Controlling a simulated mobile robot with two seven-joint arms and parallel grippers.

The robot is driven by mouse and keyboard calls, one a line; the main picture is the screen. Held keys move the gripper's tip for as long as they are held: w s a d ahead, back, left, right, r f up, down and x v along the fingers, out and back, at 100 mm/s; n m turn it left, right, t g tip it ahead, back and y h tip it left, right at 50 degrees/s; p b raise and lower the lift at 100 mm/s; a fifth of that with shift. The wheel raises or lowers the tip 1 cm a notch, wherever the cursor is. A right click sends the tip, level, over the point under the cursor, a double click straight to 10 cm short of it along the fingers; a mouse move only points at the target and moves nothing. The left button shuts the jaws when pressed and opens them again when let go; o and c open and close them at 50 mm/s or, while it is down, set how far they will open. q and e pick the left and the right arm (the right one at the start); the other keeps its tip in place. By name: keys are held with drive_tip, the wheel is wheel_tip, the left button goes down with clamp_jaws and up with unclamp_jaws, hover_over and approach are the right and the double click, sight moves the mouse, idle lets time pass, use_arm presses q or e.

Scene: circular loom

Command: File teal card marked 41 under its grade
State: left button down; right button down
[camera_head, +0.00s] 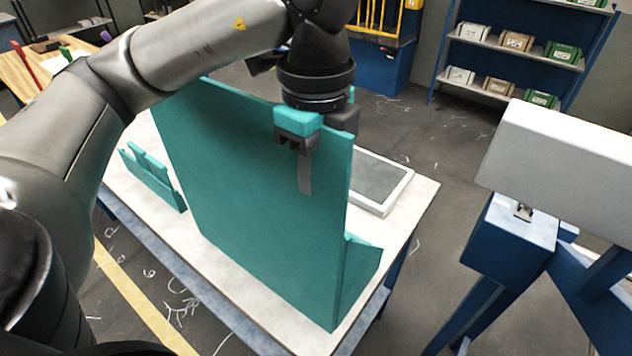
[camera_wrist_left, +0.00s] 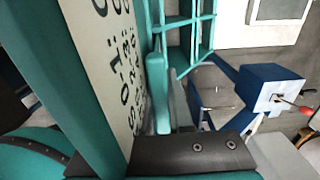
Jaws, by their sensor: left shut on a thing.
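A large upright teal panel (camera_head: 240,180) stands on the white table (camera_head: 255,330). My left gripper (camera_head: 305,165) is at its top edge, one grey finger down its near face. It looks shut on that edge; the other finger is mostly hidden. In the left wrist view, the teal panel (camera_wrist_left: 75,90) fills the left side beside a white sheet (camera_wrist_left: 122,75) with black marks. A teal grid frame (camera_wrist_left: 190,35) is beyond it. I see no readable 41, and cannot tell whether a card is behind the panel. My right gripper is out of view.
A low teal slotted holder (camera_head: 150,175) stands left on the table. A grey framed tray (camera_head: 375,180) lies behind the panel. Blue machinery with a white top (camera_head: 560,160) stands at the right. A shelf of boxes (camera_head: 510,60) is at the back.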

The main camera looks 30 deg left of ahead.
use_arm(q)
drive_tip(key=shift+f+b, duration=0.4)
drive_tip(key=shift+f, duration=0.2)
drive_tip(key=c, duration=0.7)
unclamp_jaws()
drive_tip(key=shift+r, duration=0.15)
drive_tip(key=shift+c, duration=0.2)
wheel_tip(320, 180, up, 15)
drive_tip(key=p, duration=0.4)
drive_tip(key=shift+r, duration=0.1)
